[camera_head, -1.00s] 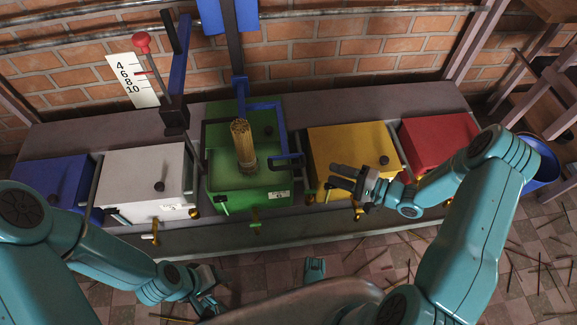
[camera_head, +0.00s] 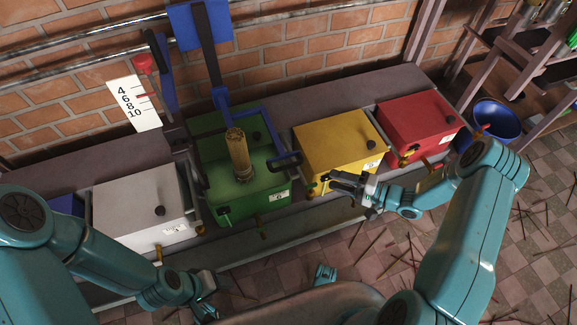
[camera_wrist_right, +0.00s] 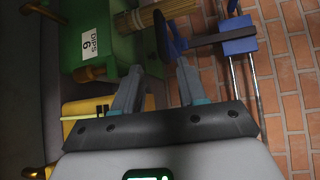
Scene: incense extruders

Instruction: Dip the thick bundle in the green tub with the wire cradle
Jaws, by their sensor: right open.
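The thick bundle (camera_head: 238,155) of tan sticks stands upright in the green tub (camera_head: 225,208), its lower end in the opening. It also shows in the right wrist view (camera_wrist_right: 160,14), beside the green tub (camera_wrist_right: 125,48). A blue frame (camera_head: 285,160) with a dark handle reaches around the bundle; I cannot make out a separate wire cradle. My right gripper (camera_head: 338,182) is open and empty, in front of the yellow tub and right of the bundle. Its spread fingers show in the right wrist view (camera_wrist_right: 160,88). My left gripper (camera_head: 208,290) is low in front of the bench; its jaw state is unclear.
A white tub (camera_head: 135,205) stands left of the green one; yellow (camera_head: 335,140) and red (camera_head: 415,120) tubs stand right.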

